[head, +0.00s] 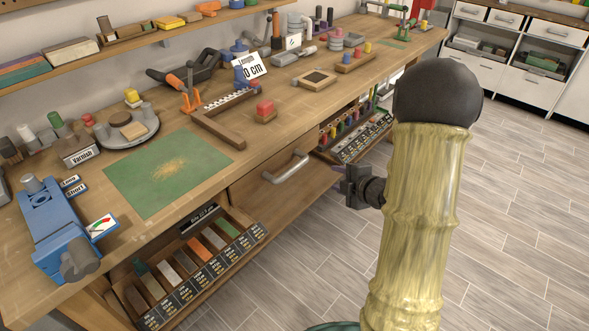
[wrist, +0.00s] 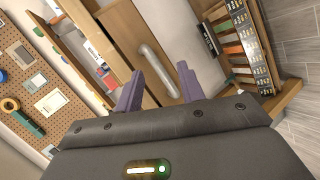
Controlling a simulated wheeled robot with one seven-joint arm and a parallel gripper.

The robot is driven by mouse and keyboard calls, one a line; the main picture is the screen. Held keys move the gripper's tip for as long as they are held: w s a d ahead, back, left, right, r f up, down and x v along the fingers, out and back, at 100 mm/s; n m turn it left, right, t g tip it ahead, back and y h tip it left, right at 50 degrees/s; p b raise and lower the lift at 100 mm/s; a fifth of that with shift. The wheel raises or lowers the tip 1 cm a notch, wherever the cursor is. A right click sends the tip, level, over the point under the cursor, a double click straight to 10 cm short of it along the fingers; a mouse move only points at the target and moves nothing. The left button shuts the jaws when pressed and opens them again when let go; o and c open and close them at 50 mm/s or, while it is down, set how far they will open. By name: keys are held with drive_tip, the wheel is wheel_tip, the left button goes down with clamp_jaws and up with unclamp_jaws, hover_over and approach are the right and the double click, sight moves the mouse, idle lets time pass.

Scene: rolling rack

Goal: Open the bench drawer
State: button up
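The bench drawer (head: 265,189) is a wooden front below the bench top, with a grey bar handle (head: 286,167). The drawer front looks flush with the bench. In the wrist view the handle (wrist: 158,68) lies ahead of my gripper (wrist: 157,90), between the lines of its two fingers. The fingers are apart with nothing between them, and a gap to the handle seems to remain. In the head view my gripper (head: 352,186) is right of the handle and partly hidden by my arm.
An open tray of labelled blocks (head: 195,262) juts out below, left of the drawer. Another labelled rack (head: 355,135) is right of it. The floor (head: 300,270) in front is clear.

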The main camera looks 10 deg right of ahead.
sight(297, 169)
drive_tip(key=n+y, duration=0.1)
drive_tip(key=n, duration=0.1)
drive_tip(key=s+n+y, duration=0.1)
drive_tip(key=n+y, duration=0.1)
drive_tip(key=s+n+y, duration=0.1)
drive_tip(key=n+y, duration=0.1)
drive_tip(key=shift+s+f+t, duration=0.25)
drive_tip(key=shift+f+t, duration=0.05)
drive_tip(key=x, duration=1.7)
drive_tip(key=shift+w, duration=0.2)
clamp_jaws()
